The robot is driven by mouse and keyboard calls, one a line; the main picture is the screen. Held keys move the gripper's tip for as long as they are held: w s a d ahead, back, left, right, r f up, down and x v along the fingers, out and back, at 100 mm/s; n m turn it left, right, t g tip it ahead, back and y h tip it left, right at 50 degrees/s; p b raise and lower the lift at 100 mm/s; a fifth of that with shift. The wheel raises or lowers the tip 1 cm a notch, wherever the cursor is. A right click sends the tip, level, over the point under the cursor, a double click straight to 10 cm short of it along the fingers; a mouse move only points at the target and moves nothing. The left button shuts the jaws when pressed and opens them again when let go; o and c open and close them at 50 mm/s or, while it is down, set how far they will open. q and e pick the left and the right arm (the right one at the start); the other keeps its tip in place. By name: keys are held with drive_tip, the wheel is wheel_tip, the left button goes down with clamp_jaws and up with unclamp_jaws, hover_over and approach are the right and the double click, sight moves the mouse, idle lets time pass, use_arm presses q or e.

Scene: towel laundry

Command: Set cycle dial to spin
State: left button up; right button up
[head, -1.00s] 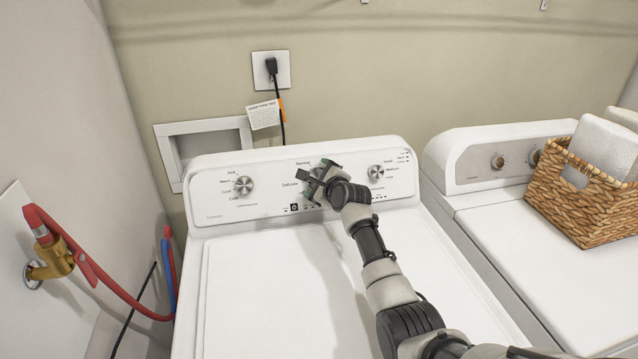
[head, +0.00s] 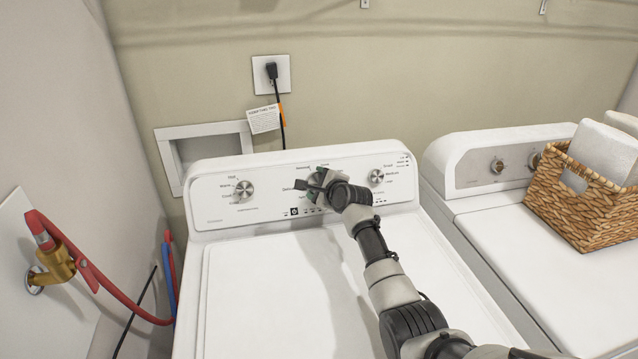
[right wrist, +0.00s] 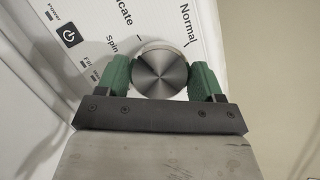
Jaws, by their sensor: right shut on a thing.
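The cycle dial (right wrist: 160,72) is a round brushed-metal knob on the washer's control panel (head: 268,207). My right gripper (head: 314,187) reaches over the washer to the middle of the panel and hides the dial in the head view. In the right wrist view its green fingers (right wrist: 160,78) are shut on the dial, one on each side. The words "Spin" (right wrist: 112,45), "Normal" (right wrist: 186,22) and part of "Delicate" show around the dial. I cannot make out a pointer on the dial. My left gripper is not in view.
Two other knobs sit on the panel, a left one (head: 244,190) and a right one (head: 376,177). A dryer (head: 490,240) stands at the right with a wicker basket (head: 580,205) of folded towels on it. The washer lid (head: 270,290) is clear.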

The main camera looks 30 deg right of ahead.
drive_tip(key=n+g+p, duration=0.1)
drive_tip(key=n+p, duration=0.1)
drive_tip(key=n, duration=0.3)
drive_tip(key=shift+n+y, duration=0.4)
drive_tip(key=shift+g, duration=0.3)
drive_tip(key=shift+f, duration=0.1)
drive_tip(key=o, duration=0.9)
drive_tip(key=shift+o, duration=0.2)
drive_tip(key=shift+s, duration=0.1)
drive_tip(key=v, duration=1)
drive_tip(key=shift+s+r+b, duration=0.2)
drive_tip(key=shift+s+b, duration=0.1)
